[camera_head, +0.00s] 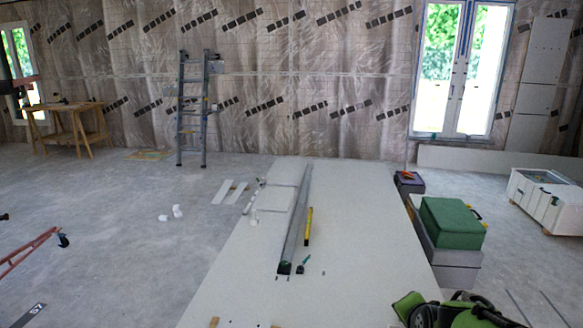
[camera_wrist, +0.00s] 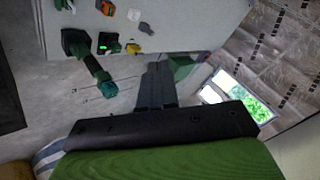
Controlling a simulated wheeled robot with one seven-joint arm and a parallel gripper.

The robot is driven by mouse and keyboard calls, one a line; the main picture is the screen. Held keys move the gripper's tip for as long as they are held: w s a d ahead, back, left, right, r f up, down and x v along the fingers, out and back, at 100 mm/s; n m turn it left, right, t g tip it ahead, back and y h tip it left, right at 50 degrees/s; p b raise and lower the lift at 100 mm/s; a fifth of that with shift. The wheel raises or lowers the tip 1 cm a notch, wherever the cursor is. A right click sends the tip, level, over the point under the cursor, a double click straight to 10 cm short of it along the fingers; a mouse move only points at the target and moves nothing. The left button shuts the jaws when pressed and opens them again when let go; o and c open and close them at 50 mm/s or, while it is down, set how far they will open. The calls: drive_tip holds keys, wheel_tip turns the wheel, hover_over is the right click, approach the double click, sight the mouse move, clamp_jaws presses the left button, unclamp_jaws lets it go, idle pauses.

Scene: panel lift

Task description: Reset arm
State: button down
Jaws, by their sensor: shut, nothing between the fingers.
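My gripper (camera_wrist: 156,68) shows in the wrist view as two dark fingers lying side by side. They are shut with nothing between them, in front of a dark bar and a green surface. In the head view, a green and black part of my arm is at the bottom right, beside the near right end of the long white panel (camera_head: 345,285). The fingers cannot be made out there. The gripper appears apart from the objects around it.
A green box (camera_head: 452,222) sits on grey cases (camera_head: 455,268) along the panel's right edge. Metal profiles (camera_head: 297,215) and a yellow level (camera_head: 308,227) lie on the panel. A white crate (camera_head: 548,200) stands at right. A ladder (camera_head: 193,110) is behind; floor at left is mostly open.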

drive_tip(key=s+a+r+n+g+y, duration=0.1)
drive_tip(key=s+a+r+n, duration=0.1)
drive_tip(key=s+a+n, duration=0.35)
drive_tip(key=s+a+r+n+g+y, duration=0.1)
drive_tip(key=s+a+r+n, duration=0.15)
drive_tip(key=s, duration=0.65)
drive_tip(key=s+a+r+n+g, duration=0.1)
drive_tip(key=s+a+n, duration=0.35)
drive_tip(key=s, duration=0.25)
wheel_tip(320, 180, up, 16)
drive_tip(key=n+p, duration=0.1)
drive_tip(key=p, duration=1.5)
drive_tip(key=shift+s+d, duration=0.15)
drive_tip(key=shift+d, duration=0.25)
